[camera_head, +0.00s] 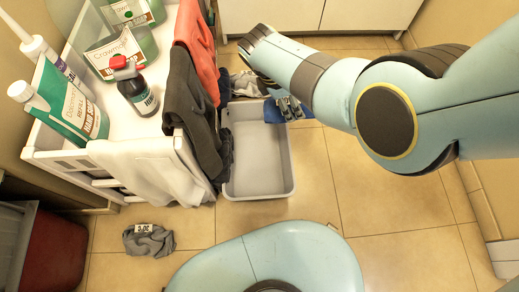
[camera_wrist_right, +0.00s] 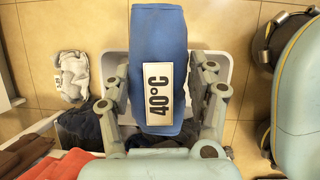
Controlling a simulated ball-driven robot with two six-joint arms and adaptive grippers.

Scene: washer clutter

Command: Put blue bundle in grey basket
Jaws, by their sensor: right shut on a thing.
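The blue bundle (camera_head: 273,112) is in my right gripper (camera_head: 289,107), over the right far part of the grey basket in the head view. In the right wrist view the blue bundle (camera_wrist_right: 158,45) shows a white "40°C" label and lies between the fingers of my right gripper (camera_wrist_right: 160,105), which is shut on it. The grey basket (camera_head: 270,187) stands on the tiled floor beside the white shelf, and its visible floor is bare. Its rim also shows behind the bundle in the right wrist view (camera_wrist_right: 215,60). My left gripper is out of view.
A white shelf (camera_head: 60,160) with bottles stands left of the basket. Dark (camera_head: 193,110), red (camera_head: 196,45) and white (camera_head: 150,168) cloths hang over its edge. A grey bundle (camera_head: 148,240) lies on the floor. The floor right of the basket is clear.

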